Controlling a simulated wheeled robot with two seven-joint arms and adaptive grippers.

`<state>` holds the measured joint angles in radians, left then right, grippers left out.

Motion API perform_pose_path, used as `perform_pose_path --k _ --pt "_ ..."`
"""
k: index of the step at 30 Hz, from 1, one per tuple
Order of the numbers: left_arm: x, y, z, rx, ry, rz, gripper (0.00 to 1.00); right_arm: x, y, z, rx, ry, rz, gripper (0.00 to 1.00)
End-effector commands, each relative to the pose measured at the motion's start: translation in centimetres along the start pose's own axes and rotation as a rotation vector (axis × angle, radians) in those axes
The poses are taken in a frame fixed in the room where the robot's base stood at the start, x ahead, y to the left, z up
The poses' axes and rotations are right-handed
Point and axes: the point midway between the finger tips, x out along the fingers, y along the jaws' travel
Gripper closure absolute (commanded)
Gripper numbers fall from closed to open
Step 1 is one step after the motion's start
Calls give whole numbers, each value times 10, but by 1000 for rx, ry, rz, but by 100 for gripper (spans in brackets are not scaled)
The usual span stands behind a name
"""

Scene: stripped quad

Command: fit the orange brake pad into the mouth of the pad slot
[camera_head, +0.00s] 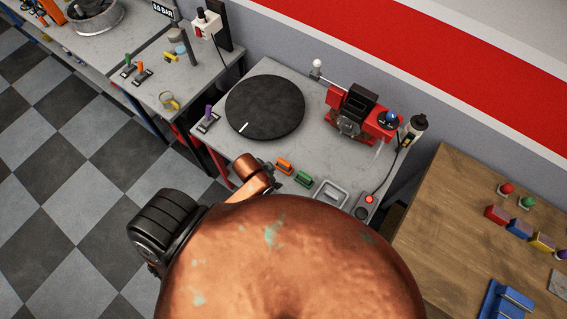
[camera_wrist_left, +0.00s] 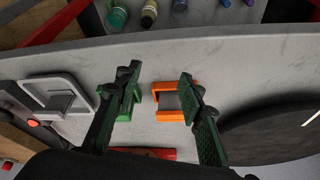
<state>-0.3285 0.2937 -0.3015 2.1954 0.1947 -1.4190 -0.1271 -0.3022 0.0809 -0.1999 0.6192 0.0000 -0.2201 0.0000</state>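The orange brake pad (camera_head: 284,166) lies on the grey worktop near its front edge, left of a similar green piece (camera_head: 303,181). In the left wrist view the orange pad (camera_wrist_left: 168,114) looks like a squared bracket, partly covered by one finger. The green piece (camera_wrist_left: 130,114) is behind the other finger. My left gripper (camera_wrist_left: 158,77) is open with nothing held, above the worktop; in the head view it is mostly hidden by my copper-coloured arm. I cannot make out the pad slot with certainty. My right gripper is not in view.
A black round turntable (camera_head: 265,107) is behind the pad. A red fixture (camera_head: 347,124) with a black block stands at the back right. Bare worktop lies between turntable and fixture.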

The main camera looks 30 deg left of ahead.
Motion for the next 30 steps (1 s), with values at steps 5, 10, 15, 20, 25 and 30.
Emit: perform_pose_path --k 5,10,15,20,25,30 --pt "-6 17 -49 238 25 66 64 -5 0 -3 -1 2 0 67" --pt "-14 33 -86 529 12 133 64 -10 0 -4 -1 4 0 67" --pt "-16 19 -101 885 -91 195 64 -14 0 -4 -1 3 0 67" --pt "-26 -19 -98 1083 -211 229 64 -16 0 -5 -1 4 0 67" --pt "-36 -46 -92 1165 -286 251 64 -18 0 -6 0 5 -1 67" --pt "-27 -51 -86 1178 -302 261 64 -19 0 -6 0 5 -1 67"
